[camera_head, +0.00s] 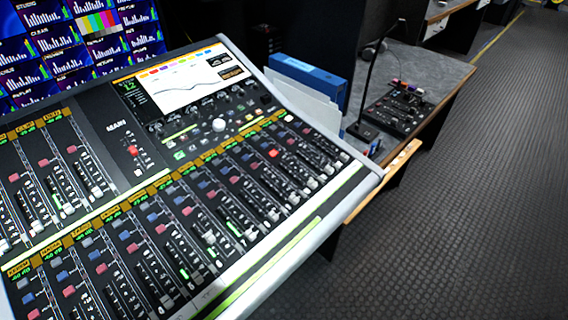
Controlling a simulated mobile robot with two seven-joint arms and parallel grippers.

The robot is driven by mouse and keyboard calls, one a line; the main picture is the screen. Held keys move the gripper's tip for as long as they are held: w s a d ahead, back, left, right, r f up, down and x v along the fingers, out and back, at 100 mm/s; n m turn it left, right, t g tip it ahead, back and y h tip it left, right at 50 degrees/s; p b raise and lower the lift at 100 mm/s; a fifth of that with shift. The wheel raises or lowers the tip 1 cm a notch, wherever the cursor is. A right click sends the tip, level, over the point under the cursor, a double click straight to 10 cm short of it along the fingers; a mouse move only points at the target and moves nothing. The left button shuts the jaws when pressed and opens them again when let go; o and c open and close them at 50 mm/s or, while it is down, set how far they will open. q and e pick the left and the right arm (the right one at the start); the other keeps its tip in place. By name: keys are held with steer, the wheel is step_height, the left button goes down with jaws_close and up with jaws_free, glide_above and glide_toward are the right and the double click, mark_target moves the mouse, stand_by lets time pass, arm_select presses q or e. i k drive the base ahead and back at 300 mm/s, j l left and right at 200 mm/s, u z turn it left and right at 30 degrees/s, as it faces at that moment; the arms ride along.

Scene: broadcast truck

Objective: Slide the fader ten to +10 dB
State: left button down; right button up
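The mixing console (262,283) fills the left and middle of the head view. A long lower row of channel strips runs from the bottom left up to the right side. The fader caps in this row are pale, such as one near the right end (313,183) and one lower down (210,238). Most sit toward the near end of their slots. The strip labels are too small to read surely, so I cannot tell which is fader ten. Neither of my grippers shows.
The console's display (190,78) is at its far edge, with a wall of monitors (75,45) behind. Right of it are a blue binder (308,76), papers (305,100) and a desk (440,72) with a gooseneck microphone panel (398,112). Open carpet (470,220) lies at the right.

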mark_target(311, 182)
steer(key=i+l+u, duration=0.35)
steer(key=l, duration=0.25)
steer(key=i+l+u, duration=0.3)
steer(key=l, duration=0.35)
steer(key=i+l+u, duration=0.2)
steer(key=l, duration=0.15)
steer(key=k, duration=0.05)
